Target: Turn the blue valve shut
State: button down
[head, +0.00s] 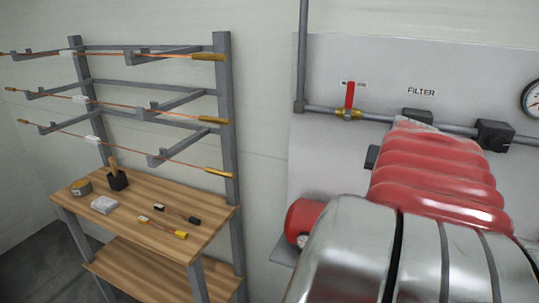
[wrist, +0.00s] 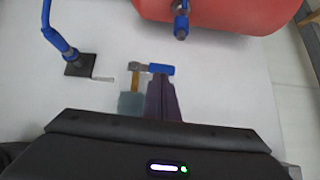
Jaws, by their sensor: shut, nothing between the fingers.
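The blue valve shows in the wrist view as a short blue lever handle (wrist: 161,69) lying sideways, with a grey pivot at its left end. A brass-coloured piece (wrist: 135,84) runs from the pivot down to a grey-blue block (wrist: 131,102). My gripper (wrist: 161,80) is shut and empty, its dark fingers pointing up the picture. The fingertips overlap the lower edge of the blue handle; I cannot tell whether they touch it. The head view does not show the blue valve or my gripper.
In the wrist view a red tank (wrist: 215,14) spans the top and a bent blue tube (wrist: 59,41) is at left. In the head view a red-handled valve (head: 349,95) sits on the wall pipe, and a wooden bench (head: 135,228) with a wire rack stands left.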

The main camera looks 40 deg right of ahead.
jog(key=shift+w+a+f, duration=0.15)
jog(key=shift+f, duration=0.5)
jog(key=s+a+r, duration=0.3)
jog(key=a+r, duration=0.3)
jog(key=r, duration=0.5)
jog(key=shift+r, duration=0.35)
jog(key=shift+a, duration=0.1)
